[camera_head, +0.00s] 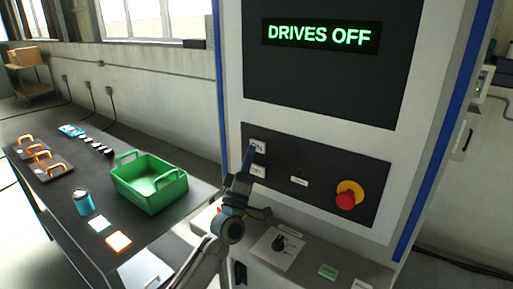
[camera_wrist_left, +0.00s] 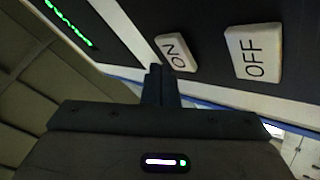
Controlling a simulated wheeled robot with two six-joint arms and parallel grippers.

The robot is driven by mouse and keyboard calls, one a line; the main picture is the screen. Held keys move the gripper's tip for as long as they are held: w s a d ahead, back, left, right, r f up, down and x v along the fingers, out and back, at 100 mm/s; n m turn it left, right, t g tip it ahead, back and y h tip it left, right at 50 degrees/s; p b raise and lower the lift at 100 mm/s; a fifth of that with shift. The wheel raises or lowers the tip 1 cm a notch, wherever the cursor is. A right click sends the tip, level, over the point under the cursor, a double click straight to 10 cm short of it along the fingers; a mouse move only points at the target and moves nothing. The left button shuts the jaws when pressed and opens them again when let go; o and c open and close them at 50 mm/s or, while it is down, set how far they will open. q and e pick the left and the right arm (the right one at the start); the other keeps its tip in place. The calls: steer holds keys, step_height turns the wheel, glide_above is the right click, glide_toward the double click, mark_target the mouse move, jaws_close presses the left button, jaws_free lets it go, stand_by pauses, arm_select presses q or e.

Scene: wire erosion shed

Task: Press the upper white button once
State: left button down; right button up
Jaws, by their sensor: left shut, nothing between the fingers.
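The upper white button (camera_head: 258,146), marked ON, is on the dark control panel (camera_head: 318,160) of the machine. It also shows in the left wrist view as a white ON button (camera_wrist_left: 176,53). The lower white button (camera_head: 257,171) is the OFF button (camera_wrist_left: 254,52) in the left wrist view. My left gripper (camera_head: 249,150) is shut and empty, its fingertips at the left edge of the ON button and partly covering it. In the left wrist view its tip (camera_wrist_left: 156,70) is just beside that button; I cannot tell whether they touch. My right gripper is not in view.
A red emergency stop (camera_head: 346,199) with a yellow collar is right on the panel. The screen (camera_head: 321,36) reads DRIVES OFF. A rotary knob (camera_head: 280,243) sits on the ledge below. A green crate (camera_head: 150,191) and several small items stand on the dark bench at left.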

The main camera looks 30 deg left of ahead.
arm_select(q)
steer(key=shift+w, duration=0.35)
steer(key=shift+w+b, duration=0.3)
stand_by(0.5)
steer(key=shift+s, duration=0.15)
steer(key=shift+s+p, duration=0.55)
steer(key=shift+s, duration=0.15)
steer(key=s+p, duration=0.1)
steer(key=s, duration=0.1)
steer(key=s+p, duration=0.1)
steer(key=s, duration=0.2)
steer(key=shift+a+p, duration=0.2)
steer(key=shift+p, duration=0.2)
stand_by(0.7)
